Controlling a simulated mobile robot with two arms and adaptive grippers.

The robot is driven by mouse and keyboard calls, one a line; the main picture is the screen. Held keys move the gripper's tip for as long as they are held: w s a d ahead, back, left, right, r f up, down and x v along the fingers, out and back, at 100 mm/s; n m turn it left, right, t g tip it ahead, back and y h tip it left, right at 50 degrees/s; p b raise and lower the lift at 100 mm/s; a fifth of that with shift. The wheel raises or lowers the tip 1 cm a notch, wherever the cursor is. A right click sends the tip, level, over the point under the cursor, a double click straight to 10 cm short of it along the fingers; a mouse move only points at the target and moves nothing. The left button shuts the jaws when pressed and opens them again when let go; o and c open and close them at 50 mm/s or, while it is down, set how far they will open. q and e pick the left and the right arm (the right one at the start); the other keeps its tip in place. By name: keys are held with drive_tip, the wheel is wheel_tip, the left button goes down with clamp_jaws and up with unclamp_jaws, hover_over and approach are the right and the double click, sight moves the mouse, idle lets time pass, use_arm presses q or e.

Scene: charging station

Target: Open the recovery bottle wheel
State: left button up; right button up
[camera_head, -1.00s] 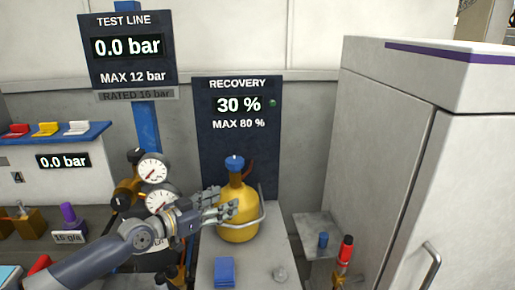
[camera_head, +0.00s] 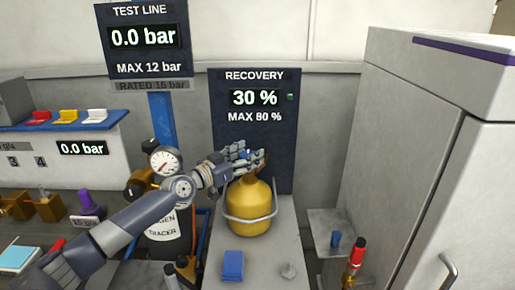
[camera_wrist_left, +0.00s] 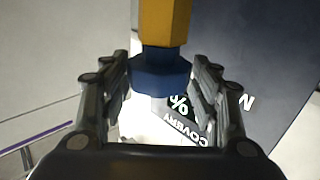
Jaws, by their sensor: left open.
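The yellow recovery bottle (camera_head: 248,207) stands upright on a grey ledge below the RECOVERY panel (camera_head: 253,140), which reads 30 %. My left gripper (camera_head: 256,158) is at the bottle's top in the head view and largely covers its blue wheel. In the left wrist view the blue wheel (camera_wrist_left: 161,75) lies between the two open fingers, with a gap on each side, and the yellow neck (camera_wrist_left: 163,22) joins it. My right gripper is not in view.
A gauge (camera_head: 164,161) and a tracer cylinder (camera_head: 166,222) stand left of the bottle. A blue block (camera_head: 233,265) lies on the ledge in front. A grey cabinet (camera_head: 415,130) stands at the right, with a red-topped fitting (camera_head: 357,250) before it.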

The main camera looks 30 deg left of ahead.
use_arm(q)
drive_tip(key=x, duration=0.4)
drive_tip(key=shift+w+d, duration=0.2)
drive_tip(key=shift+w, duration=0.05)
drive_tip(key=shift+f, duration=0.1)
drive_tip(key=c, duration=0.9)
drive_tip(key=shift+w, duration=0.15)
drive_tip(key=shift+c, duration=0.7)
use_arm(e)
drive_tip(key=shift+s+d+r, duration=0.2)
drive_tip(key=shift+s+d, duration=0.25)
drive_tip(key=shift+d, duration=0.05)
use_arm(q)
drive_tip(key=shift+f, duration=0.15)
drive_tip(key=shift+c, duration=0.4)
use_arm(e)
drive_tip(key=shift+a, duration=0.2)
